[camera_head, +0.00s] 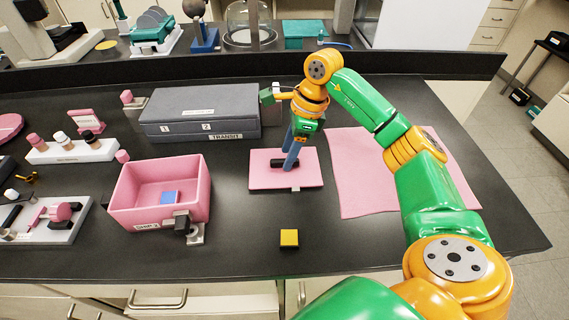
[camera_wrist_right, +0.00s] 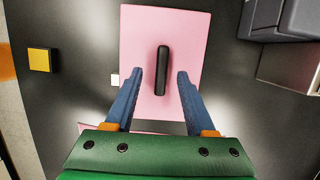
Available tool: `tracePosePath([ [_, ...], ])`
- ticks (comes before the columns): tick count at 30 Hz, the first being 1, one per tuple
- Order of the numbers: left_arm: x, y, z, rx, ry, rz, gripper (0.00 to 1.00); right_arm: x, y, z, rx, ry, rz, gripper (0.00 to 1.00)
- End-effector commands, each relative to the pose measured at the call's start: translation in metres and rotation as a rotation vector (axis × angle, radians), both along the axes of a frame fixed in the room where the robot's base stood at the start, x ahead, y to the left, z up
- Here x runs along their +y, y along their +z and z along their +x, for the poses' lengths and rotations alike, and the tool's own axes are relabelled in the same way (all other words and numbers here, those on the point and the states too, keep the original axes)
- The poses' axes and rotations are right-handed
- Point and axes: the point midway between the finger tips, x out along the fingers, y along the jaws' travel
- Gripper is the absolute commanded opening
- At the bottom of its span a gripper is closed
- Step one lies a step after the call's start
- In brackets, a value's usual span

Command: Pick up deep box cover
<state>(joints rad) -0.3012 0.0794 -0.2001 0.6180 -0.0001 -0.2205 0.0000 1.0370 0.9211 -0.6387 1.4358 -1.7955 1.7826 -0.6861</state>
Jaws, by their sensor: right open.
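The deep box cover is a flat pink plate (camera_head: 262,182) with a black bar handle (camera_head: 280,163) on top. It lies on the dark bench right of the open pink box (camera_head: 160,222). The cover also shows in the wrist view (camera_wrist_right: 190,30), with its handle (camera_wrist_right: 162,70) upright in the picture. My right gripper (camera_head: 289,165) points down over the cover with its blue fingers open. In the wrist view the open fingers (camera_wrist_right: 160,74) stand either side of the handle, with gaps on both sides. My left gripper is not in view.
A blue block (camera_head: 170,197) lies inside the pink box. A yellow block (camera_head: 289,238) lies in front of the cover. A grey transit case (camera_head: 200,108) stands behind. A pink mat (camera_head: 355,175) lies to the right under my arm. Racks and small tools fill the left side.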

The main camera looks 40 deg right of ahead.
Motion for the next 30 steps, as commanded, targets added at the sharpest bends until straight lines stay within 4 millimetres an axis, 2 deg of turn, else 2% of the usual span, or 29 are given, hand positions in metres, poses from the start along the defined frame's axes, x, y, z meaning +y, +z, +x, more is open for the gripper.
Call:
tracePosePath([
  [3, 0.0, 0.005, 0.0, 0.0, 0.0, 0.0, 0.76, 0.003, -0.014, 0.002, 0.002, 0.0, 0.0, 0.55],
  [10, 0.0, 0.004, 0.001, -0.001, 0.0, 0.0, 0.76, 0.004, -0.018, 0.003, -0.001, -0.001, 0.0, 0.55],
  [16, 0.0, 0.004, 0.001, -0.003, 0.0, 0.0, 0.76, 0.004, -0.018, 0.003, -0.001, -0.001, 0.0, 0.01],
  [30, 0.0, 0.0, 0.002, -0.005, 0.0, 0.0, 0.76, 0.004, -0.012, 0.003, -0.002, -0.001, 0.0, 0.0],
])
